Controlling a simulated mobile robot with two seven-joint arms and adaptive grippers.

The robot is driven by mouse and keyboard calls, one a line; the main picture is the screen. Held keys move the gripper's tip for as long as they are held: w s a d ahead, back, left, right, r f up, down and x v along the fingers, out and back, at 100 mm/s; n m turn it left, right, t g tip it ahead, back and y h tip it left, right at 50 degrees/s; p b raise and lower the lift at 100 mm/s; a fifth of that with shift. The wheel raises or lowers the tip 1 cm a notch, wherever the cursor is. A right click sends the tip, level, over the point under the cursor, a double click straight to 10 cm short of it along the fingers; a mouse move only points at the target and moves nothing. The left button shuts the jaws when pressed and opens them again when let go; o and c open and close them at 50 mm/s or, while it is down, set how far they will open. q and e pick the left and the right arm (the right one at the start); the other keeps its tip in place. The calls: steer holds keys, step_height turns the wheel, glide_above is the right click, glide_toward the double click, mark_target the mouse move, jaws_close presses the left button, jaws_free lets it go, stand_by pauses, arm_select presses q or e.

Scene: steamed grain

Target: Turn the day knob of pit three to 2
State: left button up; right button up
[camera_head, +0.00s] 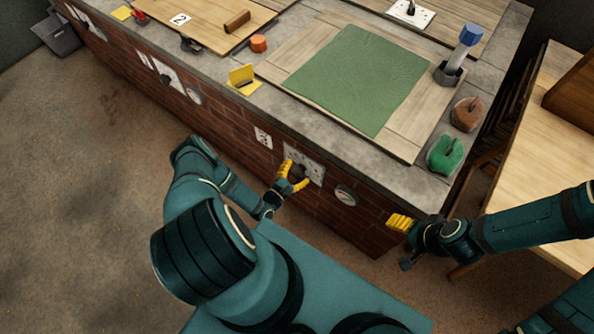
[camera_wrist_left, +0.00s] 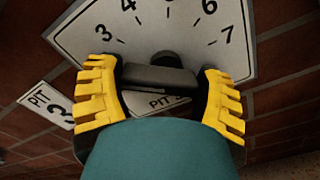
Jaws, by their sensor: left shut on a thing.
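The day knob of pit three (camera_wrist_left: 158,78) is a dark bar on a white dial plate (camera_head: 315,162) on the brick front. In the left wrist view the plate (camera_wrist_left: 85,40) shows the numbers 3 to 7; its lower part is mostly hidden. My left gripper (camera_head: 294,178) is at the dial, its yellow fingers on both ends of the knob, shut on it. The bar lies nearly level in the wrist view; its pointer reading cannot be told. A pit 3 sign (camera_head: 263,138) is left of the dial. My right gripper (camera_head: 399,222) hangs empty beside the counter's right end.
A round gauge (camera_head: 345,195) is right of the dial. Above, a green cloth (camera_head: 362,78) covers a wooden lid on the stone counter (camera_head: 300,112). A yellow card holder (camera_head: 243,77), an orange cap (camera_head: 259,43) and a green item (camera_head: 446,155) stand along the edge. A wooden table (camera_head: 545,110) is at right.

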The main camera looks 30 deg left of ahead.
arm_select(q)
steer(key=shift+s+f+n, duration=0.1)
steer(key=shift+n, duration=0.6)
steer(key=o, duration=1.1)
steer(key=shift+o, duration=0.2)
steer(key=s+a, duration=0.1)
steer(key=s, duration=1.1)
